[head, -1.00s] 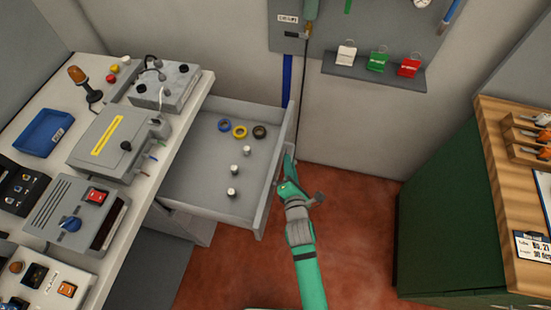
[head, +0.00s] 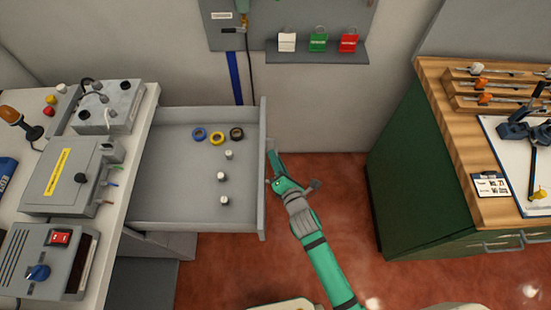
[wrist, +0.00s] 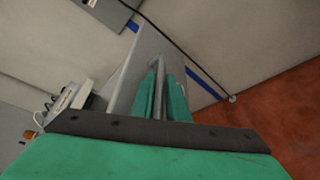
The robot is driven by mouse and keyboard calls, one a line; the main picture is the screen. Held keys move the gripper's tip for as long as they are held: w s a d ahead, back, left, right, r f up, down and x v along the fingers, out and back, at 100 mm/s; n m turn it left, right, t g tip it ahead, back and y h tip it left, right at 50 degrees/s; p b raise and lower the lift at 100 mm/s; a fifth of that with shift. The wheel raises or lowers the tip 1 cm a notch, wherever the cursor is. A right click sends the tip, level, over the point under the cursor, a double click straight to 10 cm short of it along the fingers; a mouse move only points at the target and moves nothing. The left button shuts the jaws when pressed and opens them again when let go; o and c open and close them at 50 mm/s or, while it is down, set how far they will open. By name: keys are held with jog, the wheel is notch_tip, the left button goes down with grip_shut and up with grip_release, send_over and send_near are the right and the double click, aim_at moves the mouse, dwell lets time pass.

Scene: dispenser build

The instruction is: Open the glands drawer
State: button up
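The drawer (head: 262,205) stands pulled far out from under the left bench. It holds blue, yellow and black rings and several small white-topped cylinders. I can read no label on it. My gripper (head: 273,166) is at the outer side of the drawer front, on a green arm. In the wrist view, the grey drawer front (wrist: 150,58) rises beside the green fingers (wrist: 161,98), which sit on both sides of the grey handle bar (wrist: 157,80) and look closed on it. The handle is mostly hidden by my gripper in the head view.
The left bench (head: 140,150) carries grey boxes and switches. A green cabinet (head: 405,190) with a wooden top stands at the right. A wall shelf (head: 318,53) holds white, green and red tags. Red floor (head: 335,195) lies clear between the drawer and the cabinet.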

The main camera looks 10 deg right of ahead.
jog(key=shift+s, duration=0.1)
jog(key=v, duration=1)
jog(key=shift+s, duration=0.3)
jog(key=shift+r, duration=0.1)
jog(key=s+a+m, duration=0.3)
jog(key=s+m, duration=0.8)
jog(key=s, duration=0.3)
jog(key=s+a+r+m+h, duration=0.2)
jog(key=s+a+r+m, duration=0.3)
jog(key=m, duration=1)
jog(key=s+a, duration=0.2)
jog(key=s, duration=0.2)
jog(key=shift+a+r, duration=0.35)
